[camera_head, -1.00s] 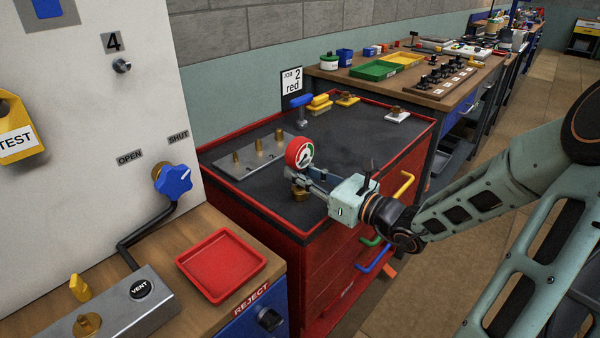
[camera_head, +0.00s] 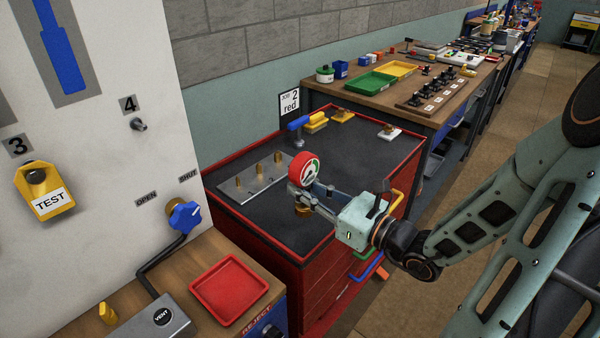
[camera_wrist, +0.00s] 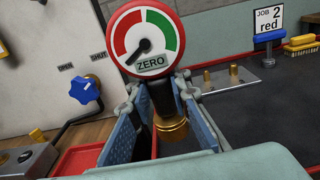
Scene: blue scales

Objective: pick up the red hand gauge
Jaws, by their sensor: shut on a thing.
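The red hand gauge (camera_head: 304,170) has a red rim and a dial with red and green bands marked ZERO. It is upright above the black top of the red tool cabinet (camera_head: 352,148). My gripper (camera_head: 312,196) is shut on the gauge's dark stem. In the wrist view the gauge's face (camera_wrist: 146,38) stands above my fingers (camera_wrist: 160,112), which lie on both sides of the stem. The brass fitting at its lower end (camera_wrist: 171,127) shows between them. I cannot tell whether the fitting touches the cabinet top.
A metal plate with brass pegs (camera_head: 238,186) lies left of the gauge. A red tray (camera_head: 229,289) sits on the wooden bench, near the blue knob (camera_head: 185,216) on the white panel.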

